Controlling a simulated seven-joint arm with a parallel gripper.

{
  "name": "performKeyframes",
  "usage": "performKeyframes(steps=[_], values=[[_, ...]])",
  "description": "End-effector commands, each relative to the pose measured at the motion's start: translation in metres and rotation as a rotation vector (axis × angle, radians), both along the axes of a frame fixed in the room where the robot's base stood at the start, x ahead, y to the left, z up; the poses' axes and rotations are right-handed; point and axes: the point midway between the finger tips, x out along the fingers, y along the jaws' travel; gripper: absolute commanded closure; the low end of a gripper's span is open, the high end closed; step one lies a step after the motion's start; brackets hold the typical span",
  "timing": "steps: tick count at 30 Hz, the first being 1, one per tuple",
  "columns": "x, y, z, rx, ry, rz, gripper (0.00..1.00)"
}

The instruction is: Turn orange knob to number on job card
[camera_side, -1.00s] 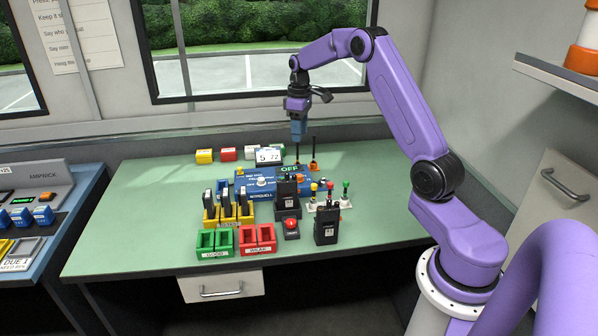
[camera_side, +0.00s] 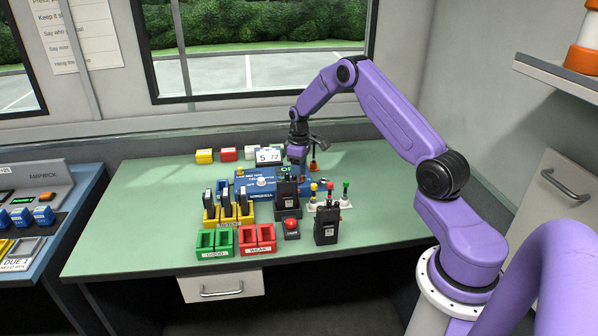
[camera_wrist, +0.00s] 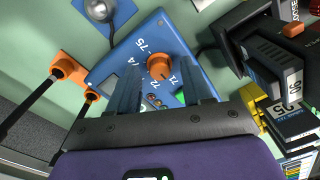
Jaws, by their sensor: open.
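The orange knob (camera_wrist: 159,66) is on the blue box (camera_wrist: 131,62), with printed numbers around it; 75, 72 and 71 look readable in the wrist view. My gripper (camera_wrist: 162,74) is open above the box, its two fingers apart with the knob showing between them. I cannot tell whether the fingers touch it. In the side view my gripper (camera_side: 297,158) is low over the right part of the blue box (camera_side: 242,182) and hides the knob. The knob's exact pointing is unclear.
Yellow holders (camera_side: 228,221) with dark batteries, a green tray (camera_side: 213,252), a red tray (camera_side: 257,248) and a red button (camera_side: 291,224) are in front. Orange-based antennas (camera_wrist: 69,68) are close beside the box.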

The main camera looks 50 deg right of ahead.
Motion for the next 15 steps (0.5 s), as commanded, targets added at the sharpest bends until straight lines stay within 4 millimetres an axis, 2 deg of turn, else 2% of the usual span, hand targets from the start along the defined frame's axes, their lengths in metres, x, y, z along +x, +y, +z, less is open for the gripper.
performKeyframes(steps=[7,8,9,12,15], values=[[0.0002,-0.0001,-0.0006,0.0,-0.001,0.0,0.5],[0.0002,-0.0001,-0.0006,0.0,-0.001,0.0,0.57],[0.0002,-0.0001,-0.0005,0.0,-0.001,0.0,0.7],[0.0001,-0.0001,-0.0005,0.0,-0.001,0.0,1.0],[0.0001,-0.0001,-0.0004,0.0,-0.001,0.0,1.0]])
